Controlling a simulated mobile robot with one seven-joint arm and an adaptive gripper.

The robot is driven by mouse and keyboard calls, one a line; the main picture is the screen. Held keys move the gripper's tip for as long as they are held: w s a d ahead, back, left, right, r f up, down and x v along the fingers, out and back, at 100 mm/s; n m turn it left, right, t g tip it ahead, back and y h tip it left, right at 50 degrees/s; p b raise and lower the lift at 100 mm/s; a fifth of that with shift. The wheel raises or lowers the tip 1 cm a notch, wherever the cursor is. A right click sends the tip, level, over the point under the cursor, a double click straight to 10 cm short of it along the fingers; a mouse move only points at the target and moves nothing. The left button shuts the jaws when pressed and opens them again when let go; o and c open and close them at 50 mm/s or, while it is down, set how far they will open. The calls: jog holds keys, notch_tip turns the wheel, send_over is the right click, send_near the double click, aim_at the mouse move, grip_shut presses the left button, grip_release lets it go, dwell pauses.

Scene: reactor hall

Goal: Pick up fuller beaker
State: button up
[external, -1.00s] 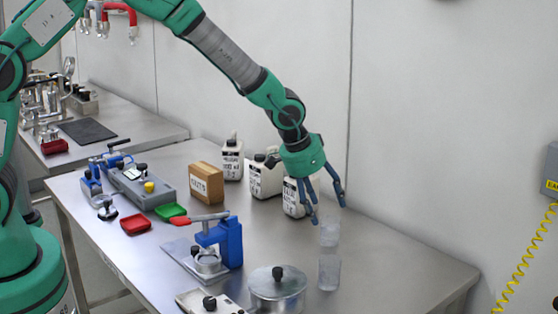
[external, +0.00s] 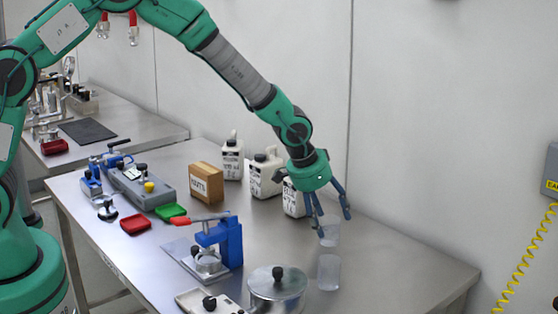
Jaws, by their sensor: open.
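Two clear beakers stand on the steel table toward its right side. The far beaker (external: 330,236) is just below my gripper, and the near beaker (external: 328,272) stands in front of it. I cannot tell from this view how full either one is. My gripper (external: 335,226) is open and points down, with its blue fingers spread. One finger overlaps the far beaker in the picture; I cannot tell whether they touch. The near beaker is clear of the fingers.
White labelled bottles (external: 264,174) stand behind and left of my gripper. A lidded metal pot (external: 277,291) is left of the near beaker. A blue clamp press (external: 228,243) and a brown box (external: 206,183) stand farther left. The table's right end (external: 410,265) is clear.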

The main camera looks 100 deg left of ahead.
jog(key=shift+x, duration=1.3)
jog(key=c, duration=1.2)
